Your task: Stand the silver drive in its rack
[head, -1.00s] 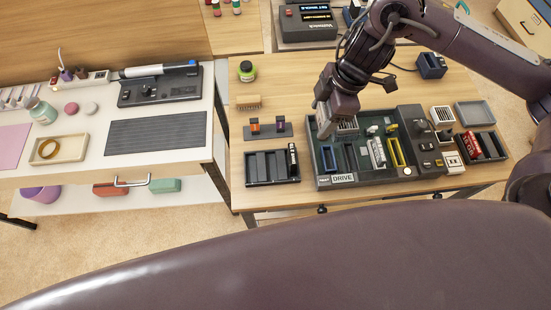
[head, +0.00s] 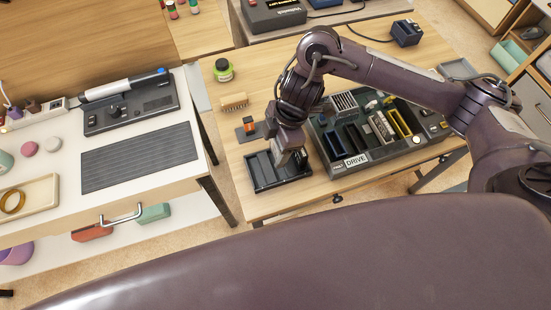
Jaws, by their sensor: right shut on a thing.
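The black slotted rack (head: 255,176) stands at the front left of the wooden table. My right gripper (head: 284,156) points down over the rack's right half. It is shut on the silver drive (head: 283,160), of which only a small grey part shows below the fingers. The drive is at or just above the slots; I cannot tell how deep it sits. The rack's left slots look empty. My gripper and wrist hide part of the rack's back and right. My left gripper is out of view.
The dock labelled DRIVE (head: 357,160) stands close right of the rack. A small stand with an orange item (head: 249,126) is behind the rack, with a brush (head: 234,101) and a green jar (head: 223,70) farther back. A white desk (head: 60,180) is at left.

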